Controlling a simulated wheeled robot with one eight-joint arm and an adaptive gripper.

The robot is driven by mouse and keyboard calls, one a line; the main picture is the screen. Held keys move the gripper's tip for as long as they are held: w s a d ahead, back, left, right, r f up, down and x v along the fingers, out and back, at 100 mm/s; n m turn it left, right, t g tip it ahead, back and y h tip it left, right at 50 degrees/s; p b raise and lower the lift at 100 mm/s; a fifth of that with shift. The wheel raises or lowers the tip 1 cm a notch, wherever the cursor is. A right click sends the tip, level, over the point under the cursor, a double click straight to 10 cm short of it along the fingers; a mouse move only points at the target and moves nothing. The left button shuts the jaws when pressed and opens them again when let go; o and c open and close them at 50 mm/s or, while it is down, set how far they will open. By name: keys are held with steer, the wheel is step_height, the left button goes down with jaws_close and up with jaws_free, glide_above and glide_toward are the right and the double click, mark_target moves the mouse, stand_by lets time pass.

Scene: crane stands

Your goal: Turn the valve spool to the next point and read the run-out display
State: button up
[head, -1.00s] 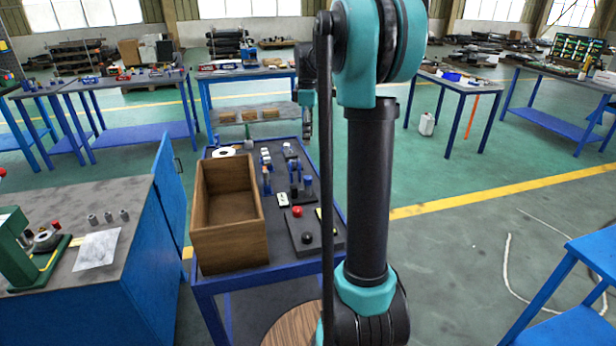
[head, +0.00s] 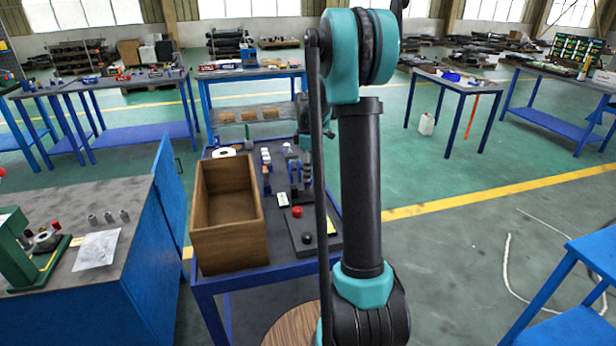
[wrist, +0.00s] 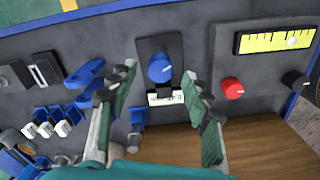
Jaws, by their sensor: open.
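In the wrist view my gripper (wrist: 158,74) is open and empty, with its two green-padded fingers spread. Between and beyond the fingertips is a round blue knob (wrist: 160,67) on a dark upright block. A small white display panel (wrist: 166,97) sits just below the knob; a white panel also shows on the bench in the head view (head: 283,199). I cannot tell surely which part is the valve spool, nor read the panel. In the head view my gripper is mostly hidden by my arm.
A control box with a red button (wrist: 232,88), black knob (wrist: 296,80) and yellow scale (wrist: 275,40) is at right. Blue holders with white pieces (wrist: 46,130) are at left. An open wooden box (head: 228,252) stands on the bench's left side.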

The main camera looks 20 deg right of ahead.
mark_target(308, 186)
steer(key=shift+f, duration=1.15)
steer(key=shift+c, duration=0.6)
jaws_close()
